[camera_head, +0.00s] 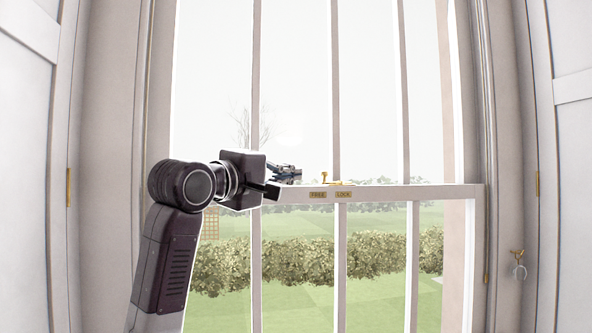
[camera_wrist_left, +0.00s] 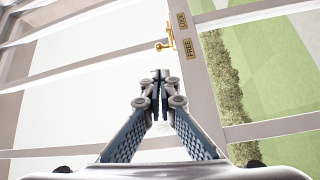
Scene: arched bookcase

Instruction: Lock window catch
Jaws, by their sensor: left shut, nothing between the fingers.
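The brass window catch (camera_head: 324,179) sits on top of the window's white meeting rail (camera_head: 400,193). Its small knob stands up nearer the FREE plate (camera_head: 318,195) than the LOCK plate (camera_head: 344,195). The catch also shows in the left wrist view (camera_wrist_left: 165,44), level with the FREE plate (camera_wrist_left: 189,47). My left gripper (camera_head: 299,172) is just left of the catch, a little above the rail, pointing right. In the left wrist view its closed fingertips (camera_wrist_left: 160,75) are empty and a short gap from the catch. My right gripper is in neither view.
Tall vertical glazing bars (camera_head: 336,90) rise behind the rail. White panelled shutters (camera_head: 575,130) flank the window. A small brass hook with a ring (camera_head: 519,265) hangs on the right side. The space right of the catch along the rail is clear.

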